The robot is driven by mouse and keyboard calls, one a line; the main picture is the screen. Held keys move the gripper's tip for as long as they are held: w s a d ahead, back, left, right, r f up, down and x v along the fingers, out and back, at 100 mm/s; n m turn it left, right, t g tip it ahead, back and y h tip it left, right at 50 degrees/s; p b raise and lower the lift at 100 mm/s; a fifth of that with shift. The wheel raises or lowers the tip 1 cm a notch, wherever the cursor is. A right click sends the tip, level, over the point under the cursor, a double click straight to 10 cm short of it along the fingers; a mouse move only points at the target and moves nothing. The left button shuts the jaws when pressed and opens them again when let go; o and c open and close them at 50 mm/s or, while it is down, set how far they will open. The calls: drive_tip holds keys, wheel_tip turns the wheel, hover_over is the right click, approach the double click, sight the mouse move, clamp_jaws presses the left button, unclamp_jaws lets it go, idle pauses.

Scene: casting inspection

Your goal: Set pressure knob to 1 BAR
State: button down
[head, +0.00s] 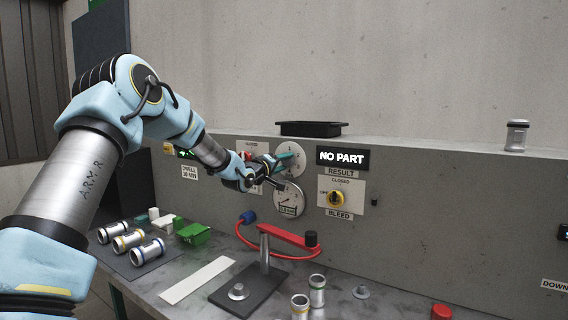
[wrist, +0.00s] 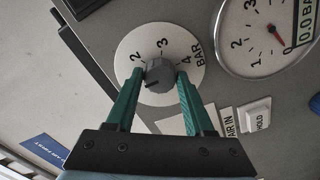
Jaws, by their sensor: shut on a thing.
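The pressure knob (wrist: 159,74) is grey and sits at the middle of a round white dial (wrist: 140,40) marked 2, 3, 4 and BAR in the wrist view. A dark mark on the knob appears to point to the lower left, near my left finger; no 1 can be read there. My gripper (wrist: 158,78) has its teal fingers shut on both sides of the knob. In the head view my gripper (head: 286,162) is at the panel in front of the dial (head: 293,150). The gauge (wrist: 262,35) beside it shows 0.0 on its small display.
Below stand a red clamp arm (head: 285,236) and a red hose. Metal castings (head: 147,251) and a green bin (head: 193,234) lie at left. A black tray (head: 312,129) rests on the panel top.

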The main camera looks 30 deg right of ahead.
idle(0.3)
drive_tip(key=shift+c, duration=1.4)
unclamp_jaws()
drive_tip(key=b+v, duration=0.4)
drive_tip(key=v, duration=0.6)
drive_tip(key=shift+s+a, duration=0.15)
drive_tip(key=shift+a, duration=0.25)
drive_tip(key=shift+a, duration=0.1)
